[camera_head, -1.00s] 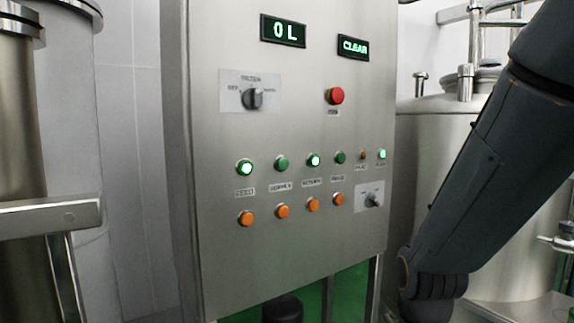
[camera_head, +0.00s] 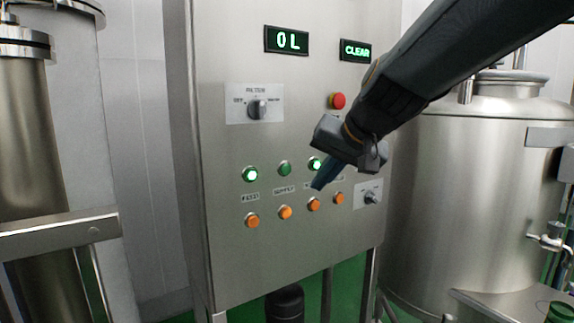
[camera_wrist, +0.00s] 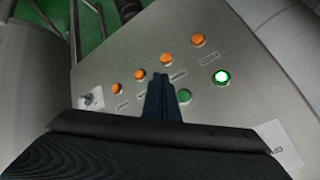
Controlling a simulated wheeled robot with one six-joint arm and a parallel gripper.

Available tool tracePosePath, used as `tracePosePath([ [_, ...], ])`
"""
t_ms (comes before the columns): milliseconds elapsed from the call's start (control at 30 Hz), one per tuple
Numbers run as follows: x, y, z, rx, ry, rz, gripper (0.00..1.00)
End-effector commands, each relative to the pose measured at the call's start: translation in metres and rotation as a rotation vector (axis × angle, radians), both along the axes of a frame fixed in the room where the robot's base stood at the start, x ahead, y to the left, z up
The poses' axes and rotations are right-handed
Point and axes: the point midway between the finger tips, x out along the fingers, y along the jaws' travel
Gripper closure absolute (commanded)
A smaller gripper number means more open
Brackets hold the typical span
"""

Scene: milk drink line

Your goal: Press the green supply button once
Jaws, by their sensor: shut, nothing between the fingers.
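The green supply button (camera_head: 285,168) is the unlit green one, second from left in the upper button row, above a small label that seems to read SUPPLY. It also shows in the wrist view (camera_wrist: 184,96), just right of the fingers. My gripper (camera_head: 318,186) is shut and empty, its tips in front of the panel, right of and slightly below the supply button. In the wrist view the gripper (camera_wrist: 160,80) points at the panel between the button rows; any gap to the surface is hard to judge. My gripper and arm hide buttons further right in the upper row.
A lit green button (camera_head: 250,174) is left of the supply button. Several orange buttons (camera_head: 285,212) line the row below. The steel panel (camera_head: 230,260) also carries a red button (camera_head: 337,101), a selector knob (camera_head: 258,109) and displays reading 0 L (camera_head: 287,40) and CLEAR (camera_head: 355,50).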

Motion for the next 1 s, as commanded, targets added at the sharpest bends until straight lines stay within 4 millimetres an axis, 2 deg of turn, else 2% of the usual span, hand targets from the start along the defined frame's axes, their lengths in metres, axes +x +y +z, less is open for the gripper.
tracePosePath([
  [467,0.003,0.003,0.003,0.003,-0.004,0.001,1.00],
  [667,0.019,0.014,0.003,0.004,-0.001,0.002,1.00],
  [1000,0.055,0.038,0.003,0.002,-0.003,0.001,1.00],
])
